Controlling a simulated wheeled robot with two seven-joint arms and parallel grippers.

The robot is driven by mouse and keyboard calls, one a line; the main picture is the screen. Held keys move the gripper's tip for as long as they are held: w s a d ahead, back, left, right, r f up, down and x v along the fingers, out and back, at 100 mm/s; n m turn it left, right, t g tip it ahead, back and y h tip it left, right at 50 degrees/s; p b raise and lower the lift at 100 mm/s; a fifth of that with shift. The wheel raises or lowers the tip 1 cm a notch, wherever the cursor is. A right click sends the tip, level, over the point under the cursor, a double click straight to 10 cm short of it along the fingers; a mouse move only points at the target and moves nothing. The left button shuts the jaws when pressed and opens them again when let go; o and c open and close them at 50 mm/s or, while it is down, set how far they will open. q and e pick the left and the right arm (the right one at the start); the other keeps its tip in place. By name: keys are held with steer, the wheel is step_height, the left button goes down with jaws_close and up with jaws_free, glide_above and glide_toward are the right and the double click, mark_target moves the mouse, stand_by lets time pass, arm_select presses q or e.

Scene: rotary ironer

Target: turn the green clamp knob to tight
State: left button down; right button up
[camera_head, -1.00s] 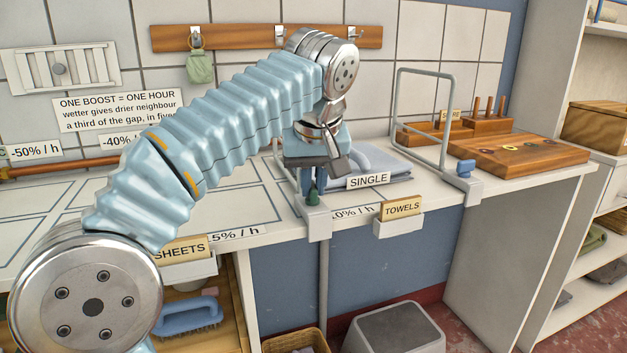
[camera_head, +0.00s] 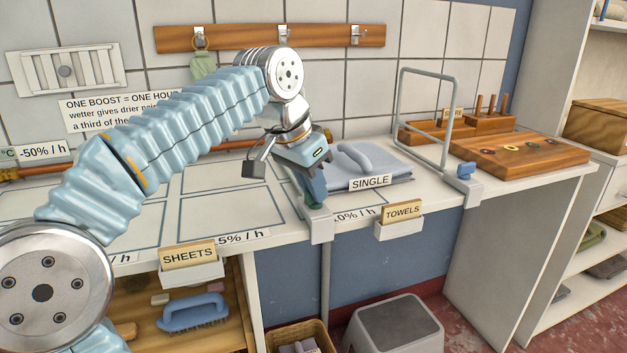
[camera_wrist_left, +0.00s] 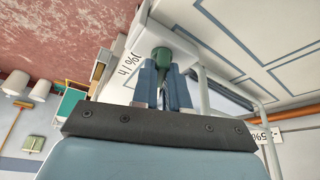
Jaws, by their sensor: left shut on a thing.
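The green clamp knob (camera_wrist_left: 161,55) sits between the two fingertips of my left gripper (camera_wrist_left: 163,76) in the left wrist view. In the head view the knob (camera_head: 313,204) is mostly hidden by the fingers, on the white clamp bracket (camera_head: 320,227) at the counter's front edge. My left gripper (camera_head: 315,193) is shut on the knob, and its body leans up and to the left from it. I cannot read any tight mark on the clamp. My right gripper is not in view.
A grey wire frame (camera_head: 402,110) with a blue knob (camera_head: 465,169) stands on the counter to the right. The TOWELS holder (camera_head: 399,226) hangs right of the bracket. The counter at left is clear.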

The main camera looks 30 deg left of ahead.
arm_select(q)
steer(key=shift+f+m+g+h, duration=0.1)
steer(key=shift+m+g+h, duration=0.2)
steer(key=shift+m, duration=0.85)
steer(key=shift+f+m+g+h, duration=0.15)
steer(key=shift+m+h, duration=0.25)
steer(key=shift+m, duration=0.75)
steer(key=c, duration=1.1)
jaws_free()
steer(key=shift+r, duration=0.1)
steer(key=shift+c, duration=0.2)
steer(key=shift+a+r, duration=0.1)
